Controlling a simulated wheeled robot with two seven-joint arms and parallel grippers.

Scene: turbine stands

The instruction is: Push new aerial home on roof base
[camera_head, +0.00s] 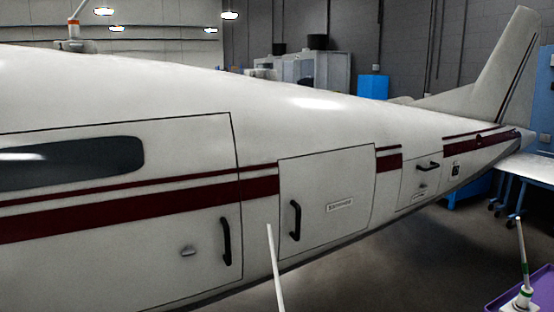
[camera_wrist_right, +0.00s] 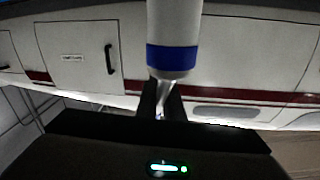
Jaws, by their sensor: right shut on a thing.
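The new aerial is a white rod with a blue band (camera_wrist_right: 173,57), upright and close up in the right wrist view. My right gripper (camera_wrist_right: 163,100) is shut on its lower end, below the band. In the head view a thin white rod (camera_head: 275,268) rises from the bottom edge, in front of the aircraft's side; it looks like the upper part of this aerial. A low pale fitting (camera_head: 262,74) on the roof line looks like the roof base; its top is too small to read. The held aerial is apart from it. My left gripper is in neither view.
The white aircraft fuselage (camera_head: 330,115) with dark red stripes fills the middle. An orange-banded aerial (camera_head: 74,22) stands on the roof at upper left. A green-banded aerial (camera_head: 523,290) stands on a purple tray (camera_head: 546,287) at lower right. Floor shows below the tail.

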